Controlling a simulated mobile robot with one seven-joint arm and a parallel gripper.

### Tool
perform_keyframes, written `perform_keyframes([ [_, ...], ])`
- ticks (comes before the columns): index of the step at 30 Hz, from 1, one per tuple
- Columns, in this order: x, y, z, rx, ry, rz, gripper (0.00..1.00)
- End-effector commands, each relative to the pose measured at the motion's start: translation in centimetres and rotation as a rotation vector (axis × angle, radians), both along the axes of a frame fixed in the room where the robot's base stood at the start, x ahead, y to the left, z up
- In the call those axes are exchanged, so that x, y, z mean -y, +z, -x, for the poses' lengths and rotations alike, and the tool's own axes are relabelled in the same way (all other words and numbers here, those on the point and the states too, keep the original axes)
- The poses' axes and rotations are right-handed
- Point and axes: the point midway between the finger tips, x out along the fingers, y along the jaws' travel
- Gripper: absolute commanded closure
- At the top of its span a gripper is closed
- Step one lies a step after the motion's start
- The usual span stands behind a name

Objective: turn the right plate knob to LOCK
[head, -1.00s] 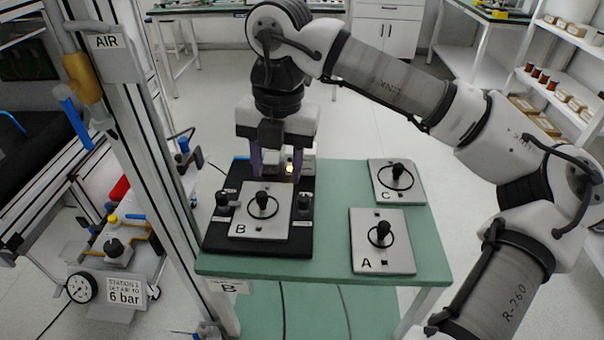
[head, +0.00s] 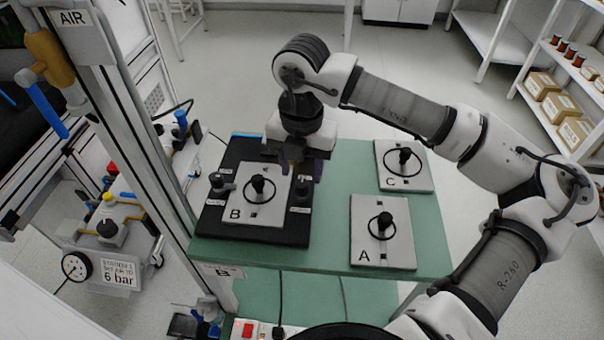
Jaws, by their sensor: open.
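The right plate knob (head: 303,187) is a dark knob on the black fixture (head: 238,150), just right of the light plate B (head: 262,212). A small white label lies in front of it; its wording is too small to read. The left plate knob (head: 217,182) stands on the other side of plate B. My gripper (head: 302,172) points down with its dark purple fingers apart, at the right knob's far side. It looks open and empty. I cannot tell whether the fingers touch the knob or straddle it.
Plates A (head: 397,255) and C (head: 419,182), each with a black-knobbed ring, lie on the right of the green table (head: 330,255). A metal frame post (head: 140,125) rises close to the table's left edge. Green tabletop is bare between the fixture and plate A.

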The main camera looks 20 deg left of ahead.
Motion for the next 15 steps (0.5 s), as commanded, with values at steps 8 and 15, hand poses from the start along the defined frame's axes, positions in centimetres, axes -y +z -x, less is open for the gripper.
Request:
perform_keyframes([
  [8, 0.0, -3.0, 0.0, -0.001, 0.000, 0.000, 0.53],
  [15, 0.0, -3.3, 0.0, 0.000, 0.001, 0.000, 0.53],
])
